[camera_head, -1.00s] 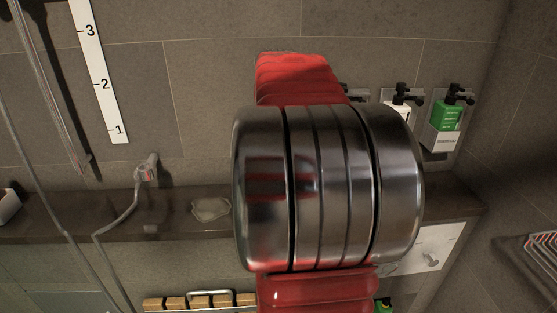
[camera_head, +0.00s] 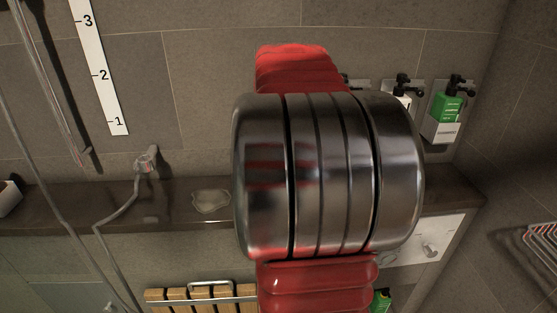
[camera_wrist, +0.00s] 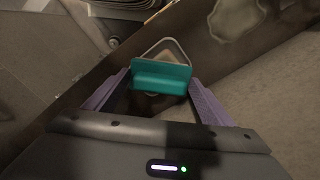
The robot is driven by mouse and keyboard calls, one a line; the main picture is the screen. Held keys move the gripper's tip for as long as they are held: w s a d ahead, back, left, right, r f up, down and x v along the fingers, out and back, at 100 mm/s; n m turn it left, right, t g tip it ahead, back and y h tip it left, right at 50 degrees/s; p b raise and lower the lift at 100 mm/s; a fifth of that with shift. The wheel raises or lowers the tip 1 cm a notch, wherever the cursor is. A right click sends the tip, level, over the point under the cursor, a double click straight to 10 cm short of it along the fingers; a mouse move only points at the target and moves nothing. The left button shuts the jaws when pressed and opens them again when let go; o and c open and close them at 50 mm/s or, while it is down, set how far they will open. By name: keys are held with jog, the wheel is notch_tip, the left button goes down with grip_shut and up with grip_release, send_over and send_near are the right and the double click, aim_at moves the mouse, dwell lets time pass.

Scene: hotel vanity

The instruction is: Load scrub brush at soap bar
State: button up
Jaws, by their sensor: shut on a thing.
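In the wrist view, my gripper (camera_wrist: 160,80) has its two purple fingers on either side of a teal block-shaped thing, which looks like the scrub brush (camera_wrist: 162,77). The fingers are shut on it. A thin grey rounded loop and a pale brownish patch show just beyond it. A flat, pale, irregular shape (camera_head: 210,201) lies on the dark ledge in the head view, left of my arm. It also shows at the top of the wrist view (camera_wrist: 236,17), apart from the brush. I cannot tell whether it is the soap bar. My arm hides the gripper in the head view.
The dark ledge (camera_head: 105,207) runs along the tiled wall. A grey hose and hand shower (camera_head: 146,160) hang to the left. A green bottle (camera_head: 446,106) hangs in a wall holder at right. A wooden slatted rack (camera_head: 200,297) is below.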

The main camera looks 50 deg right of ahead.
jog(key=shift+f, duration=0.65)
dwell(1.8)
jog(key=shift+r, duration=0.1)
jog(key=shift+r, duration=3.5)
